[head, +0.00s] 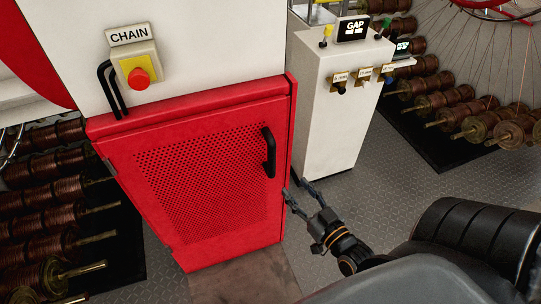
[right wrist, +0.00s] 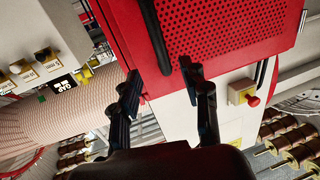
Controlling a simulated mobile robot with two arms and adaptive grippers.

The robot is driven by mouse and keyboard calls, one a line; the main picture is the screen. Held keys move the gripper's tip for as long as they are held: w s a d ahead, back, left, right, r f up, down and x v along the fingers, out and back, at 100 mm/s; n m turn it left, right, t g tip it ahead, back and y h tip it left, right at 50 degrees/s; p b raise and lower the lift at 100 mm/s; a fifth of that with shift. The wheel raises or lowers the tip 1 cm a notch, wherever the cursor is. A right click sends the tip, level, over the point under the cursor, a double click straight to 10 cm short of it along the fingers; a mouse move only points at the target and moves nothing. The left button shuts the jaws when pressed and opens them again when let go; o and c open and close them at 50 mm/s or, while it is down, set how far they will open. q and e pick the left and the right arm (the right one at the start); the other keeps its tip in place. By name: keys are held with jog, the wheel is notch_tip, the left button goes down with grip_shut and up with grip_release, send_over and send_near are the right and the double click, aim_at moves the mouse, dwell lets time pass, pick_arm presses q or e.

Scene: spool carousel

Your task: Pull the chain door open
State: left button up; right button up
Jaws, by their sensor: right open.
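The chain door (head: 190,235) is a red panel with a perforated middle, below a white cabinet marked CHAIN (head: 128,35). It looks shut in its red frame. Its black upright handle (head: 268,152) is near the door's right edge. My right gripper (head: 294,188) is open and empty, below and to the right of the handle. In the right wrist view the door (right wrist: 225,30) shows at the top, and the handle (right wrist: 154,35) lies just beyond the open fingers (right wrist: 161,78). I cannot tell whether a finger touches it. My left gripper is not in view.
A control box with a red button (head: 139,78) and a black bar (head: 111,90) are above the door. A white GAP cabinet (head: 340,120) stands close on the right. Copper spools (head: 50,190) fill racks on both sides.

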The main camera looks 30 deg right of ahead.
aim_at(274, 159)
jog(key=w, duration=0.4)
jog(key=w+p, duration=0.1)
jog(key=w, duration=0.4)
jog(key=w+d, duration=0.1)
jog(key=w, duration=0.3)
jog(key=shift+w+r, duration=0.35)
jog(key=shift+r, duration=0.05)
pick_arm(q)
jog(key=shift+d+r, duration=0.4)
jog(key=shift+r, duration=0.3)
pick_arm(e)
grip_shut()
jog(key=shift+a, duration=0.1)
